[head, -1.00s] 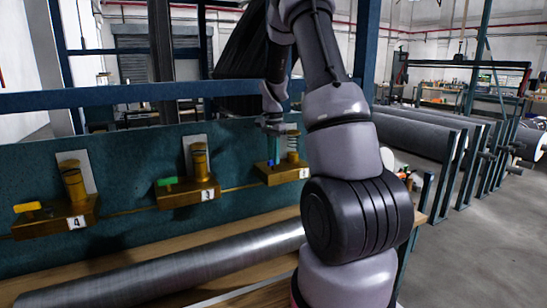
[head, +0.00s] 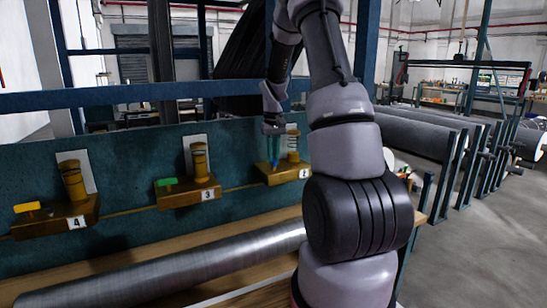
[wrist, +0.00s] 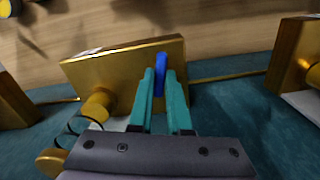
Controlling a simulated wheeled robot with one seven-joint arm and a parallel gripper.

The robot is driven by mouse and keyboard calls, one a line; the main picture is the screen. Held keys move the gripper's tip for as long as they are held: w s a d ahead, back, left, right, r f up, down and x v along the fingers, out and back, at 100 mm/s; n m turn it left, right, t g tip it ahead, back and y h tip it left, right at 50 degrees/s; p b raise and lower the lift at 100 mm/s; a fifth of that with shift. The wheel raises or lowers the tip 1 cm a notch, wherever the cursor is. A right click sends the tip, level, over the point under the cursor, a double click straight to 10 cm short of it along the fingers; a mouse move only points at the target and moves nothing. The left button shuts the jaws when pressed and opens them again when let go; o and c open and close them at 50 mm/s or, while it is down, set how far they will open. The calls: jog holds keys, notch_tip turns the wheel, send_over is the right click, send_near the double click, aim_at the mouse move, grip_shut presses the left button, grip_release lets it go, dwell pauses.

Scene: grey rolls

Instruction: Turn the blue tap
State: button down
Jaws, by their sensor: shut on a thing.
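The blue tap (wrist: 160,72) shows in the wrist view as a narrow blue handle on a brass block (wrist: 115,72). My gripper (wrist: 161,78) has its two teal fingers on either side of the handle and is shut on it. In the head view my gripper (head: 274,143) points down at the brass block marked 2 (head: 284,173). Only a small part of the blue tap (head: 275,163) shows there, below the fingers.
Brass blocks with a green tap (head: 167,182), marked 3, and a yellow tap (head: 27,207), marked 4, stand to the left on the teal panel (head: 120,170). A long grey roll (head: 190,268) lies in front on the wooden bench. A brass cylinder (wrist: 98,106) stands close beside my gripper.

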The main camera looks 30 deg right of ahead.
jog(key=shift+n, duration=0.8)
jog(key=c, duration=0.9)
grip_release()
jog(key=shift+o, duration=0.2)
notch_tip(320, 180, up, 11)
